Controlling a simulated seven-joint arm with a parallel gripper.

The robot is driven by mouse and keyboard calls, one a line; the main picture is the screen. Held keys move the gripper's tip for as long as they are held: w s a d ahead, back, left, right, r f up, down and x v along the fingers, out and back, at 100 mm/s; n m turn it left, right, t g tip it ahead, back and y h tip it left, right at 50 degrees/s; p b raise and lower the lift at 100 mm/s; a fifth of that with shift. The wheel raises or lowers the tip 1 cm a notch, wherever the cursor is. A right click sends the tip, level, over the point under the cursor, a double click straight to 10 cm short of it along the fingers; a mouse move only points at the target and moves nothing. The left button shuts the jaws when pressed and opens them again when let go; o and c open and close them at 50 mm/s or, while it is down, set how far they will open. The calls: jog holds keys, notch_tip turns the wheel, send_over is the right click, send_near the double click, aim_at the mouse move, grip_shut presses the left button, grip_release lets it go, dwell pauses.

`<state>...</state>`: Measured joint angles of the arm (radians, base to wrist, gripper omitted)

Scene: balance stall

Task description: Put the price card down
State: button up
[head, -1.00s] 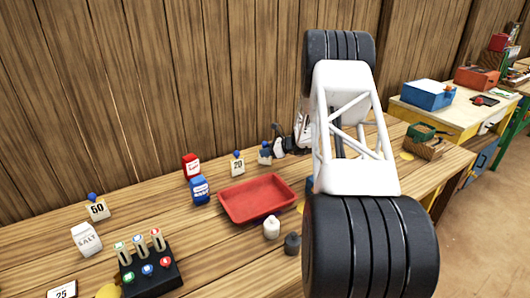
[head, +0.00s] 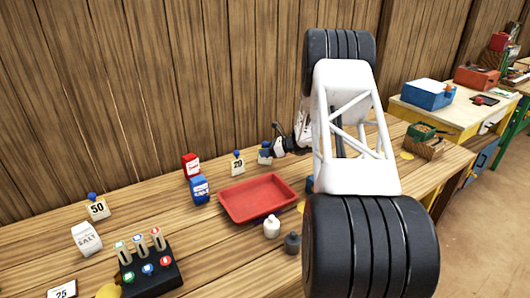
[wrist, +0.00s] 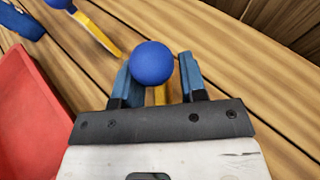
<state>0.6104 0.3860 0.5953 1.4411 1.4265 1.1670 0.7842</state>
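A price card (head: 265,157) with a blue ball on top stands upright on the stall top near the back wall, behind the red tray. Its number is too small to read. In the wrist view its blue ball (wrist: 153,63) sits between the two blue fingers of my gripper (wrist: 159,75), with a thin yellow strip below it. The fingers stand apart on either side, with a gap beside the ball on the right, so my gripper looks open around the card. In the head view my gripper (head: 281,146) is just right of the card, partly hidden by my arm.
Another price card (head: 237,164) stands close on the left; the "50" card (head: 97,210) is further left. The red tray (head: 250,215) lies in front. Red and blue packets (head: 200,190), a white salt pack (head: 87,239) and two small weights (head: 271,227) stand nearby.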

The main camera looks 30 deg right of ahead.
jog(key=v, duration=1.1)
jog(key=shift+s+d+r, duration=0.2)
jog(key=shift+s+d, duration=0.05)
jog(key=shift+d, duration=0.05)
jog(key=s+a+r+n+g+h, duration=0.15)
jog(key=s+a+r+n, duration=0.35)
jog(key=a, duration=0.5)
jog(key=s+a+r+n+g, duration=0.35)
jog(key=a+r, duration=0.35)
jog(key=a, duration=0.4)
jog(key=s+a+r+n+g+h, duration=0.15)
jog(key=s+a+r+n, duration=0.35)
jog(key=a, duration=0.5)
jog(key=s+a+r+n+g+h, duration=0.1)
jog(key=s+a+r+n, duration=0.2)
jog(key=s+a, duration=0.4)
jog(key=s+a+r+n+g+h, duration=0.1)
jog(key=s+a+r+n+h, duration=0.2)
jog(key=s, duration=0.6)
jog(key=s+a+n+h, duration=0.1)
jog(key=s+a+n, duration=0.1)
jog(key=s, duration=0.6)
jog(key=s+a+f+n+t+h, duration=0.1)
jog(key=s+a+n, duration=0.2)
jog(key=s, duration=0.6)
jog(key=shift+a+f+n+h, duration=0.25)
jog(key=shift+n+h, duration=0.15)
jog(key=shift+n, duration=0.75)
jog(key=shift+o, duration=0.2)
jog(key=shift+t, duration=0.25)
